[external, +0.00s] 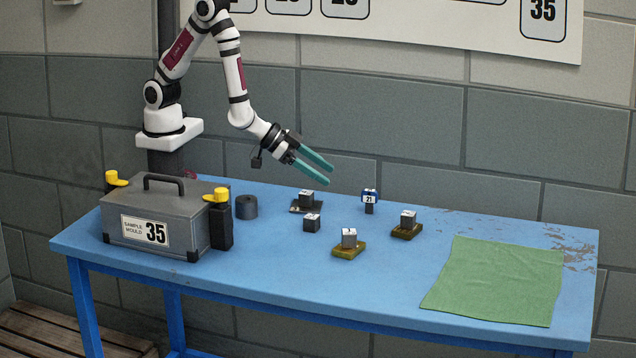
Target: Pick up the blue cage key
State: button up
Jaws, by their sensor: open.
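The blue cage key (369,196) appears to be the small dark piece with a blue top and a white tag marked 21. It stands upright toward the back of the blue table, right of the middle. My gripper (330,173) has two green fingers, spread apart with nothing between them. It hangs in the air above the back of the table, up and left of the key, and does not touch it.
Grey cubes on small plates (306,199), (349,240), (407,220) and a bare cube (312,223) stand near the key. A grey mould box (155,215) and dark cylinder (246,207) are at left. A green cloth (495,280) lies at right.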

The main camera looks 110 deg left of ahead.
aim_at(372, 191)
jog(key=w+a+f, duration=0.1)
jog(key=w+a, duration=0.1)
jog(key=w+a+f+y, duration=0.1)
jog(key=w+a+f, duration=0.1)
jog(key=w, duration=0.1)
jog(key=w+a+f+n+y, duration=0.1)
jog(key=w+a+f, duration=0.1)
jog(key=shift+w+a+f+t, duration=0.2)
jog(key=shift+w+a+t, duration=0.15)
jog(key=shift+a+t, duration=0.05)
jog(key=x, duration=0.6)
jog(key=shift+a+f, duration=0.1)
jog(key=shift+f, duration=0.2)
grip_shut()
